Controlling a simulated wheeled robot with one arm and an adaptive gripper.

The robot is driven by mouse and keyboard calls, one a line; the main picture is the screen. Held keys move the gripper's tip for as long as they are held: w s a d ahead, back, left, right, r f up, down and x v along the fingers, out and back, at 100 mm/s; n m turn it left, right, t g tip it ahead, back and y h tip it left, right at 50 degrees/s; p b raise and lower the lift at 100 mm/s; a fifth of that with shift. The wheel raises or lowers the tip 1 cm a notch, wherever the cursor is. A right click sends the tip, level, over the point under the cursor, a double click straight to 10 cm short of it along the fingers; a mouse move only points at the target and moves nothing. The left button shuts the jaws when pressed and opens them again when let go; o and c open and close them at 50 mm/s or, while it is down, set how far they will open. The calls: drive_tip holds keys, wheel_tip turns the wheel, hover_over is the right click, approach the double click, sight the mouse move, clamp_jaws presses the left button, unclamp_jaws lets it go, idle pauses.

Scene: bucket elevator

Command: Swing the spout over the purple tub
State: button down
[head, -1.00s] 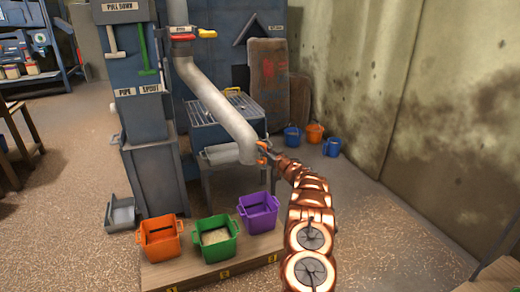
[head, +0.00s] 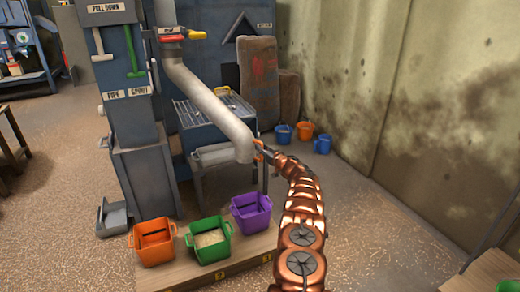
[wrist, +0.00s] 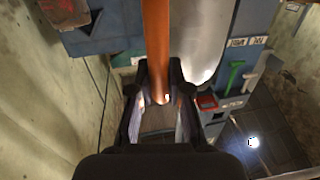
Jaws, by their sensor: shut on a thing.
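The spout is a grey bent pipe (head: 208,100) that comes down from the tower and ends in a downturned mouth in the head view. In the picture its mouth is above and slightly left of the purple tub (head: 251,213); the exact depth is hard to tell. The purple tub stands at the right end of the row and looks empty. My gripper (head: 262,152) is shut on the orange handle (wrist: 156,45) at the spout's end. The grey pipe (wrist: 200,40) also shows beside the handle in the wrist view.
A green tub (head: 209,241) with pale grain and an orange tub (head: 153,241) stand left of the purple one on a low wooden platform (head: 225,267). A slatted table (head: 195,112) is behind the spout. Small buckets (head: 305,131) stand near the right wall.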

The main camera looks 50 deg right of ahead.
drive_tip(key=c, duration=1.1)
unclamp_jaws()
drive_tip(key=s+a, duration=0.2)
drive_tip(key=s, duration=0.9)
drive_tip(key=shift+s+a, duration=0.2)
drive_tip(key=shift+s, duration=0.15)
